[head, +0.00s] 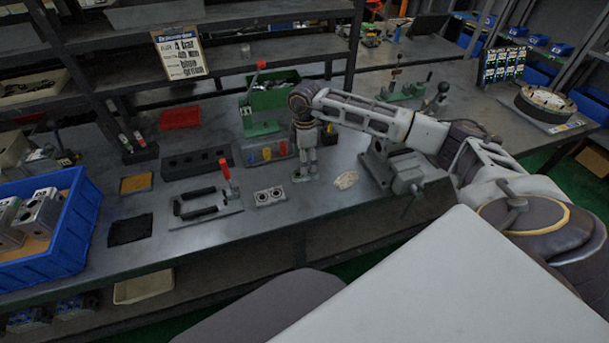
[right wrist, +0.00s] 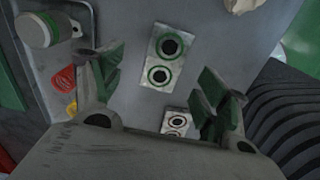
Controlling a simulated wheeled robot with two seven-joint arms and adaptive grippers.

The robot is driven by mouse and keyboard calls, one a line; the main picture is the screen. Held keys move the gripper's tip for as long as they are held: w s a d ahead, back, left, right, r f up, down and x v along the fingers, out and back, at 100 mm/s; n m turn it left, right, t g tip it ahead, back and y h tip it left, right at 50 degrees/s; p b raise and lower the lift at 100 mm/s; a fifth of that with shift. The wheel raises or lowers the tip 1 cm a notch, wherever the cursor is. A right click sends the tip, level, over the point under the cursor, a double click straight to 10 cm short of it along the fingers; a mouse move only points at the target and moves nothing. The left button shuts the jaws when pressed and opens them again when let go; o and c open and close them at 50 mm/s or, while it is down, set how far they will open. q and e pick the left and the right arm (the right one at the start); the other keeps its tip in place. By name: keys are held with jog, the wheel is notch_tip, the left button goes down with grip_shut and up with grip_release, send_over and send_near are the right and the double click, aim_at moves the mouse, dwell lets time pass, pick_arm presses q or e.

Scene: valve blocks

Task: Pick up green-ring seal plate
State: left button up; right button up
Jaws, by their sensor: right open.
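The green-ring seal plate (right wrist: 166,60) is a small pale rectangular plate with two dark holes, each circled in green. It lies on the grey bench in the right wrist view, beyond and between my open fingers. My right gripper (right wrist: 165,95) is open and empty. In the head view my right gripper (head: 304,170) points down over the bench and partly hides the green-ring plate. A second plate with black rings (right wrist: 176,122) lies nearer the gripper's palm; it also shows in the head view (head: 269,197), left of the gripper. My left gripper is not in view.
A rack of red, yellow and blue pieces (head: 266,153) stands behind the plates. A red-handled clamp fixture (head: 205,207) is to the left. A crumpled pale cloth (head: 346,180) and a grey vise (head: 392,170) are to the right. A blue crate (head: 75,245) sits far left.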

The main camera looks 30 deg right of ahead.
jog(key=shift+f, duration=0.15)
jog(key=f, duration=0.4)
jog(key=shift+s+a, duration=0.2)
jog(key=shift+s, duration=0.15)
jog(key=shift+f, duration=0.45)
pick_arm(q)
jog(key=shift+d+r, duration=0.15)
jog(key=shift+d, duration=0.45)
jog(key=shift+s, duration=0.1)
pick_arm(e)
jog(key=shift+c, duration=0.4)
jog(key=c, duration=1.2)
jog(key=shift+o, duration=0.2)
jog(key=shift+r, duration=0.2)
